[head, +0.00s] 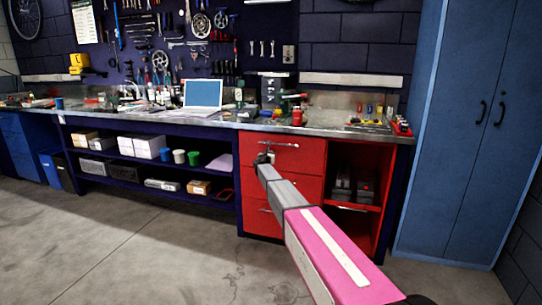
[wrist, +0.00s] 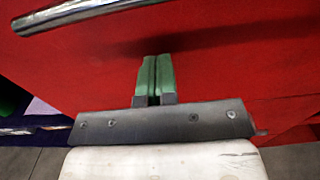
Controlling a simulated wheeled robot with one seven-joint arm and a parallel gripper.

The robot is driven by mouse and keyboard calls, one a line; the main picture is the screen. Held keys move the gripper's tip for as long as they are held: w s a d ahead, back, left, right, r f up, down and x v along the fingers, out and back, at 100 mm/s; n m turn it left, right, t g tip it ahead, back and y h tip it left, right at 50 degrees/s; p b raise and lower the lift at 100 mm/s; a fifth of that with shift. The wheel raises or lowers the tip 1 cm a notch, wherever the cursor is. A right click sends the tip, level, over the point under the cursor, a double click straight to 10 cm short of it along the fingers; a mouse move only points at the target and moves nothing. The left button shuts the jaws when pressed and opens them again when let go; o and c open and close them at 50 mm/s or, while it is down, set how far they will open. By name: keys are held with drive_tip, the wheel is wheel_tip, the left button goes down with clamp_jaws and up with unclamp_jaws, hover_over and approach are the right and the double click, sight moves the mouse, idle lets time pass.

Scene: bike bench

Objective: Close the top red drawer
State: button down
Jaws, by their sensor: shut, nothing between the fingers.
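The top red drawer (head: 302,160) is at the top of the red drawer unit under the workbench. Its metal handle (head: 284,144) runs across the upper part of its front. I cannot tell how far the drawer stands out. My gripper (head: 265,156) is in front of the drawer's left part, just below the handle. In the wrist view the green fingers (wrist: 154,76) are shut together and empty, pointing at the red front (wrist: 235,50). The handle (wrist: 85,12) crosses the upper left there. I cannot tell whether the fingertips touch the front.
More red drawers (head: 300,188) lie below. An open red compartment (head: 360,160) is to the right, and a blue cabinet (head: 470,130) stands beyond it. Open shelves (head: 150,180) are to the left. The concrete floor (head: 120,240) in front is clear.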

drive_tip(key=v, duration=1.2)
drive_tip(key=s+d+f+m+g, duration=0.35)
drive_tip(key=s+d+m, duration=0.2)
drive_tip(key=s, duration=0.45)
drive_tip(key=s+d+f+m+g, duration=0.3)
drive_tip(key=s+d+f+m, duration=0.15)
drive_tip(key=s+m, duration=0.4)
drive_tip(key=s+d+f+m+g, duration=0.4)
drive_tip(key=s+d+m, duration=0.1)
drive_tip(key=s, duration=0.6)
drive_tip(key=s+a+f+m+g+y, duration=0.1)
drive_tip(key=s+m, duration=0.3)
drive_tip(key=s, duration=0.4)
drive_tip(key=s+a+f+m+g+y, duration=0.1)
drive_tip(key=s+f+m+g+y, duration=0.1)
drive_tip(key=s, duration=0.7)
drive_tip(key=s+a+f+m+g+y, duration=0.1)
drive_tip(key=s+f+m+g+y, duration=0.1)
drive_tip(key=s+m, duration=0.4)
drive_tip(key=shift+s+a+f+g+y, duration=0.35)
drive_tip(key=shift+s+g+y, duration=0.2)
drive_tip(key=shift+s+y, duration=0.55)
